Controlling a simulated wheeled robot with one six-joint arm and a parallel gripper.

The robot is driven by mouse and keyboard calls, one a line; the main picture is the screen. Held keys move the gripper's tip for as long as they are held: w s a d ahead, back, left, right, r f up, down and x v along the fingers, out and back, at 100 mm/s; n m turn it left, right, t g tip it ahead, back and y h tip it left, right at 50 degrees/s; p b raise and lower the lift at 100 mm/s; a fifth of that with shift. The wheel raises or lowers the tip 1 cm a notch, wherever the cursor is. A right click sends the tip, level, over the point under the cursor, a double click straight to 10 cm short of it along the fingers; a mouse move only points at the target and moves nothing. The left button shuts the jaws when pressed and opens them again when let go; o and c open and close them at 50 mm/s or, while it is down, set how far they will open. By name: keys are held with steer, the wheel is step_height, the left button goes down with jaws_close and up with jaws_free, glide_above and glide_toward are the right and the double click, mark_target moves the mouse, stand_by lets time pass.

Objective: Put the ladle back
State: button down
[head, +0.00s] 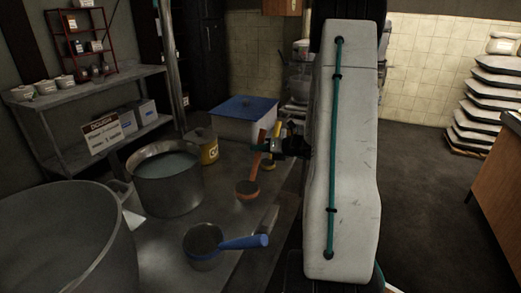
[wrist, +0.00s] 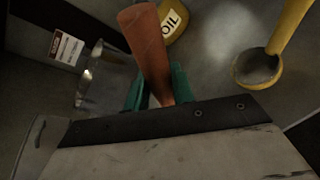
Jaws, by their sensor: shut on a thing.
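A ladle with an orange handle (head: 261,147) stands upright in my gripper, its round bowl (head: 248,189) low over the metal table. My gripper (head: 262,147) is shut on the handle; in the wrist view the orange handle (wrist: 146,45) passes between the teal fingers (wrist: 158,88). I cannot tell whether the bowl touches the table. A blue-handled ladle (head: 238,243) lies at the table's front. A yellow-handled ladle (head: 271,157) is just behind the orange one; it also shows at the upper right of the wrist view (wrist: 285,35).
A pot of liquid (head: 168,165) and a large pot (head: 62,245) stand at the left. The yellow oil container (head: 208,150) and a blue-lidded box (head: 243,107) are behind. Floor at the right (head: 425,180) is clear.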

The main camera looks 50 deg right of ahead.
steer(key=shift+f, duration=0.1)
steer(key=c, duration=1.2)
jaws_free()
steer(key=shift+f, duration=0.1)
